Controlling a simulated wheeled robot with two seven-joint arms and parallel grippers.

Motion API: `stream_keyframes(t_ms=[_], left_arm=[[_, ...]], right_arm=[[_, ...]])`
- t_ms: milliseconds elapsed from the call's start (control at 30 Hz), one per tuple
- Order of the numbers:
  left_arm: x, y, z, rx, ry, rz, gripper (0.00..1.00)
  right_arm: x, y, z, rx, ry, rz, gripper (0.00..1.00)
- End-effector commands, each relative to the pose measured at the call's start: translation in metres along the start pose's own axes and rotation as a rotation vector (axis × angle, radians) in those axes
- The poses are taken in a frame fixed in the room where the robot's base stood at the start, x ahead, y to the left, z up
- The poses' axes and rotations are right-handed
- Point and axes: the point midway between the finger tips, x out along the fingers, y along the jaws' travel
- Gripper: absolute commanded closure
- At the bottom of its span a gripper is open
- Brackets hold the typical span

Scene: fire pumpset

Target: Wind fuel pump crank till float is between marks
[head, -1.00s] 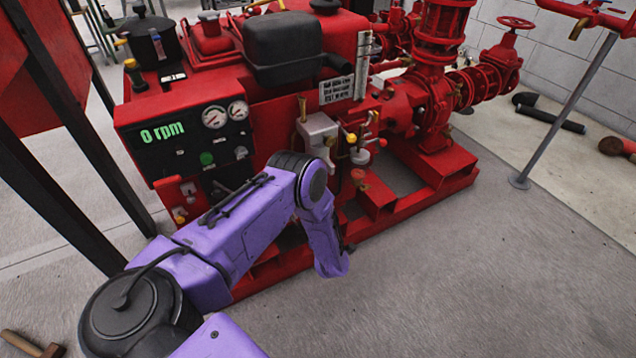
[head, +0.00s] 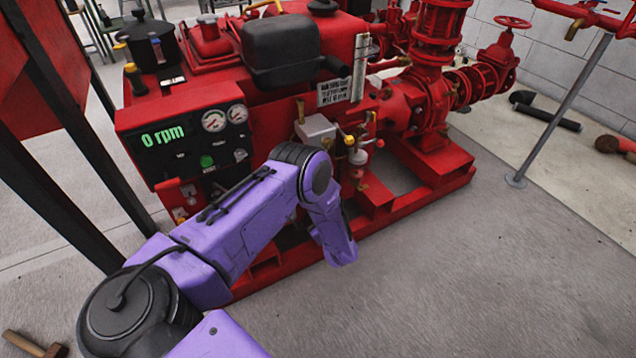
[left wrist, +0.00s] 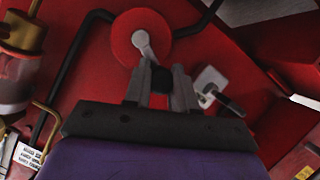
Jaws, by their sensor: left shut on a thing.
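The crank shows in the left wrist view as a grey arm (left wrist: 143,46) on a round red disc (left wrist: 125,27). My left gripper (left wrist: 160,88) is shut on the dark end of the crank, below the disc. In the head view my purple left arm hides the gripper and crank. A glass bowl with brass fittings (left wrist: 13,85) is at the left of the wrist view; a pale bowl (head: 357,157) also shows beside the grey box (head: 316,131) on the engine's side. I cannot make out a float or its marks. My right gripper is not in view.
The red pumpset (head: 290,60) fills the upper middle, with a panel (head: 187,140) reading 0 rpm. A sign (head: 335,91) and an upright gauge tube (head: 361,65) are above the grey box. Dark posts (head: 70,120) stand at left. The floor at right front is clear.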

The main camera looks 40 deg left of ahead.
Motion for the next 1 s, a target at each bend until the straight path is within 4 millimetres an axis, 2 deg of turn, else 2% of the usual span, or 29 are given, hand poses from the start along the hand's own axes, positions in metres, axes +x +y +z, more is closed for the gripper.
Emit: stream_keyframes(t_ms=[200,233,267,300,567,667,1000], left_arm=[[0.000,0.003,0.000,-0.004,0.000,0.006,1.00],[0.000,0.003,0.000,-0.004,0.000,0.006,0.65],[0.000,0.003,0.000,-0.004,0.000,0.006,0.55],[0.000,0.003,0.000,-0.004,0.000,0.006,0.49],[-0.001,0.001,-0.001,-0.003,0.000,0.003,0.49],[-0.010,0.003,-0.001,-0.002,-0.002,0.005,0.49],[-0.086,0.004,-0.002,-0.002,-0.003,0.008,0.49]], right_arm=[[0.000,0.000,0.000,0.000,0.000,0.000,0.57],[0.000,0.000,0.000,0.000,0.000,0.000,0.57],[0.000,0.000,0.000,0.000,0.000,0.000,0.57],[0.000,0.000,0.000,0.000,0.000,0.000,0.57],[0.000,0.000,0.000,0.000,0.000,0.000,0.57],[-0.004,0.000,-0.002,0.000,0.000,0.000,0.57],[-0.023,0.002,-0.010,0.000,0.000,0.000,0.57]])
